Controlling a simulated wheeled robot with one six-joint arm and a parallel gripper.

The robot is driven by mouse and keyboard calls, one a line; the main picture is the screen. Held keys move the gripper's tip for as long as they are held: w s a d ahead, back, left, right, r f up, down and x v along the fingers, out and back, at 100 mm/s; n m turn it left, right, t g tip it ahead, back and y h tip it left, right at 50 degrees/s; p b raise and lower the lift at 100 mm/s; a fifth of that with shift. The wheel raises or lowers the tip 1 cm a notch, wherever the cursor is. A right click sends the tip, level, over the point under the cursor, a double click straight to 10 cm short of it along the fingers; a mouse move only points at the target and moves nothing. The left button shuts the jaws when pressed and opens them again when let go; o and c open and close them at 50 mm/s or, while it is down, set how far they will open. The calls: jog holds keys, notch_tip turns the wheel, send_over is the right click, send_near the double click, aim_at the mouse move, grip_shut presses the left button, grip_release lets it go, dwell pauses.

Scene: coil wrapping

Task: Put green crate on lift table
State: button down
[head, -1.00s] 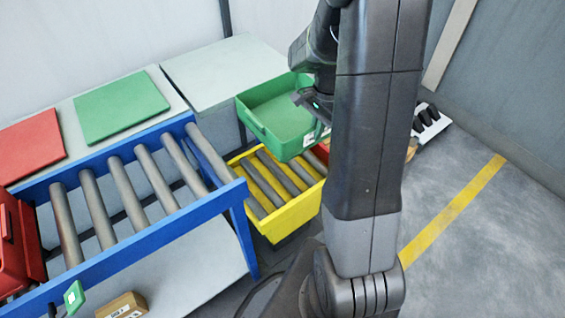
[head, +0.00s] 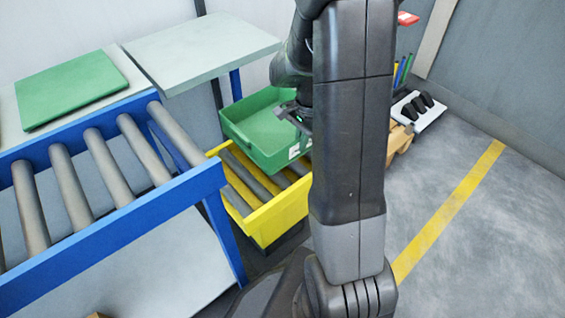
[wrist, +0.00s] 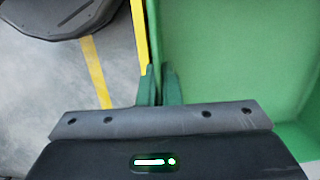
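The green crate (head: 268,128) is open-topped and looks empty. In the head view it hangs over the far part of a yellow-framed roller platform (head: 270,222), which looks to be the lift table. I cannot tell whether the crate touches it. My gripper (head: 297,112) is at the crate's right wall, partly hidden by my arm. In the wrist view the gripper fingers (wrist: 158,75) are close together on the rim of the green crate (wrist: 225,60), whose inside fills the right side.
A blue roller conveyor (head: 125,215) stands at left. Behind it are a green panel (head: 70,88) and a pale grey table (head: 200,52). A white rack with black items (head: 418,108) and a yellow floor line (head: 450,212) are at right, with open floor beyond.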

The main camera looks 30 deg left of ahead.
aim_at(301, 155)
notch_tip(301, 155, down, 8)
jog(key=shift+f+b, duration=0.1)
jog(key=shift+b, duration=1.05)
jog(key=c, duration=2.1)
grip_release()
jog(key=shift+f, duration=0.15)
jog(key=o, duration=0.5)
jog(key=r+p, duration=0.1)
jog(key=r, duration=0.3)
jog(key=w+r+p, duration=0.1)
jog(key=r, duration=0.3)
jog(key=r+p, duration=0.1)
jog(key=r, duration=0.3)
jog(key=shift+w+d+r+p, duration=0.2)
jog(key=shift+d+p, duration=0.1)
jog(key=shift+p, duration=0.1)
